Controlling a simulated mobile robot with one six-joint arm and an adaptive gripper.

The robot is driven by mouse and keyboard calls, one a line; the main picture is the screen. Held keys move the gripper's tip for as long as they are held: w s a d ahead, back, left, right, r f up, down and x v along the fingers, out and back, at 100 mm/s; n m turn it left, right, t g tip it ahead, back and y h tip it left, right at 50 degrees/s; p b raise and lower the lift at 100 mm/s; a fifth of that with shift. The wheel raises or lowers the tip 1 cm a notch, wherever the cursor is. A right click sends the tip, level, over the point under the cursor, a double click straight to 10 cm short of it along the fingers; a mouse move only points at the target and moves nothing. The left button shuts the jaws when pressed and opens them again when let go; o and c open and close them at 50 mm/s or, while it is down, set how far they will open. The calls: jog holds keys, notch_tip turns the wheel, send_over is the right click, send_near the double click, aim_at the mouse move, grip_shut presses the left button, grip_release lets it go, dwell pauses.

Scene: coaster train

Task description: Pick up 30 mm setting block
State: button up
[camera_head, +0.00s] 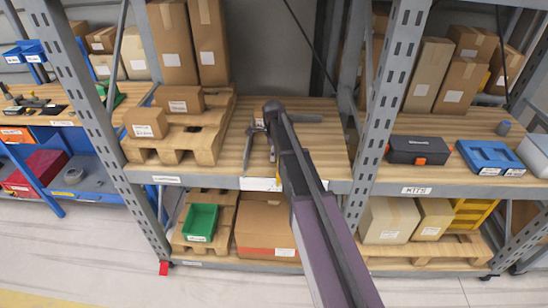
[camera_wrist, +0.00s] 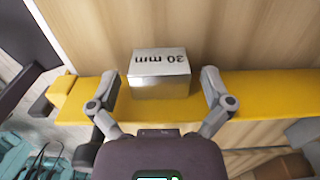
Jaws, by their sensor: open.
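The 30 mm setting block (camera_wrist: 160,82) is a silvery metal block with "30 mm" printed on its top face, reading upside down in the wrist view. It sits at the front edge of a wooden shelf surface, by a yellow strip (camera_wrist: 265,84). My gripper (camera_wrist: 159,79) is open, with one finger on each side of the block and a visible gap at both sides. In the head view my gripper (camera_head: 258,124) is over the middle shelf, and I cannot make out the block there.
Two cartons on a pallet (camera_head: 205,145) stand left of my gripper. A grey upright (camera_head: 385,105) stands to the right, with a black case (camera_head: 418,150) and a blue case (camera_head: 490,157) beyond it. The shelf board (camera_head: 325,140) around my gripper is mostly bare.

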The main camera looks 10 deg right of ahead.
dwell(0.4)
jog(key=c, duration=1.3)
jog(key=shift+o, duration=0.2)
jog(key=shift+s+a+r, duration=0.1)
jog(key=shift+r, duration=0.05)
jog(key=shift+s+a+r+p, duration=0.45)
jog(key=shift+r+p, duration=0.2)
jog(key=shift+p, duration=0.2)
jog(key=s+a+r+p, duration=0.6)
jog(key=s+a, duration=0.2)
jog(key=s, duration=0.1)
jog(key=shift+a+r, duration=0.2)
jog(key=shift+a, duration=0.15)
